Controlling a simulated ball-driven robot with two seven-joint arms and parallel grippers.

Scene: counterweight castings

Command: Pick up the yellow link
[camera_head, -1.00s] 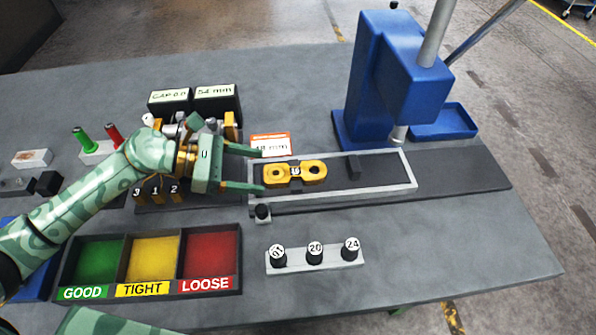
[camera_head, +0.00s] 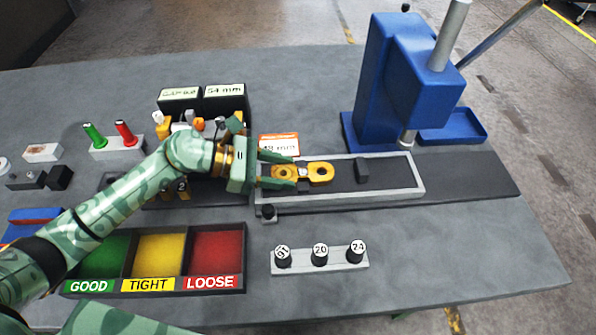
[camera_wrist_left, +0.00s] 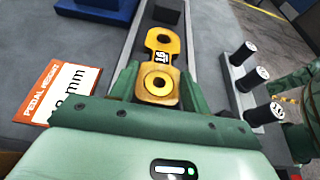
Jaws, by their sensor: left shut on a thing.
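The yellow link (camera_head: 319,172) lies in the grey-framed tray (camera_head: 420,188) on the bench. It has two round holes and a small dark number label between them. My left gripper (camera_head: 280,172) is shut on the link's near end, with one finger on each side. In the left wrist view the link (camera_wrist_left: 162,42) runs away from the gripper (camera_wrist_left: 157,88), its far end free. In the head view the fingers partly cover the held end. I cannot tell whether the link touches the tray floor. My right gripper is not in view.
A blue press (camera_head: 400,90) stands at the back right. A three-part sorting box (camera_head: 243,262) and a rack of numbered black pins (camera_head: 345,259) are in front. A dark block (camera_head: 362,170) sits in the tray.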

